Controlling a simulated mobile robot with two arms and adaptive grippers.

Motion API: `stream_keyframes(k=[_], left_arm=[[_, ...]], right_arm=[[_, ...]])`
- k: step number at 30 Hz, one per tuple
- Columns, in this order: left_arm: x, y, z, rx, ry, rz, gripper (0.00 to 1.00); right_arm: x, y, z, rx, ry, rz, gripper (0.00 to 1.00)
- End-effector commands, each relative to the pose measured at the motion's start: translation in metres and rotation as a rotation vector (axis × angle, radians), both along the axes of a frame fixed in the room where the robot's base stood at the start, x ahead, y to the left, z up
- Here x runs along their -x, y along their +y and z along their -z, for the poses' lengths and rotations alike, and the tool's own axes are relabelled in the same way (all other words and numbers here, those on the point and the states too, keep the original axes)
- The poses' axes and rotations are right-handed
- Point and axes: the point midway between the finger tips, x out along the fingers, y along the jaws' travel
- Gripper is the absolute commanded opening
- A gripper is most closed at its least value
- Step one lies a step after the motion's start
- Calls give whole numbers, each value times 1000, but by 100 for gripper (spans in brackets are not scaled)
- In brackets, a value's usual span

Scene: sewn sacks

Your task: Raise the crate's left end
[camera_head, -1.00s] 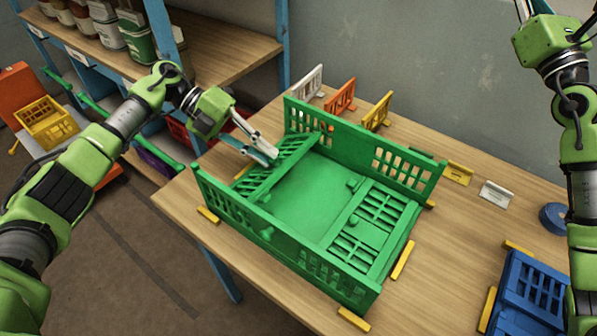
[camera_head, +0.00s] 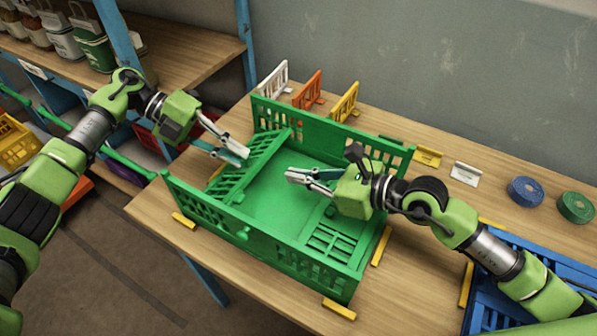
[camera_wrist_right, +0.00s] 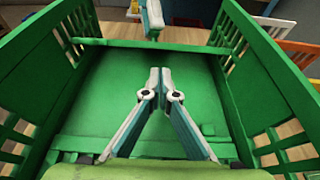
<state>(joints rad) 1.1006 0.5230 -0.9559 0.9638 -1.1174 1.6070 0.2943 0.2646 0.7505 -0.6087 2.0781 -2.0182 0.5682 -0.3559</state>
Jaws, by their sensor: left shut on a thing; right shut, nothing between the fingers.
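The green crate (camera_head: 205,205) stands on the wooden table with both long side walls upright. Its slatted left end (camera_head: 262,158) leans inward at a slant. My left gripper (camera_head: 243,155) is shut on the upper edge of this left end; the exact contact is small in view. The crate's right end (camera_head: 330,242) lies folded down on the crate floor, partly hidden by my right arm. My right gripper (camera_head: 289,177) is shut and empty, inside the crate above its floor. The right wrist view shows its fingertips (camera_wrist_right: 160,74) together, with the left gripper's finger (camera_wrist_right: 152,18) beyond.
Yellow strips (camera_head: 338,309) lie around the crate. White (camera_head: 273,80), orange (camera_head: 308,90) and yellow (camera_head: 345,102) small panels stand behind it. A blue crate (camera_head: 500,297) is under my right arm. Blue (camera_head: 525,191) and green (camera_head: 575,207) rolls lie at the right.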

Motion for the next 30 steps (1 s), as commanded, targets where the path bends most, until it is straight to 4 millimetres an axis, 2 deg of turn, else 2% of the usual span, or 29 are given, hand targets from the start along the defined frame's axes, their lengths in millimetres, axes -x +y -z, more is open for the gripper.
stream_keyframes(k=[6, 12, 25, 30], left_arm=[[0, 1, 1, -3, 1, 0, 0], [0, 1, 1, -3, 0, 0, 0], [0, 1, 1, -3, 1, 0, 0], [0, 1, 1, -3, 1, 0, 0]], right_arm=[[-23, 33, 13, -5, 1, 1, 0], [-35, 51, 21, -3, 1, 2, 0], [-39, 56, 23, -1, 0, 2, 0], [-43, 63, 10, -6, -4, 1, 0]])
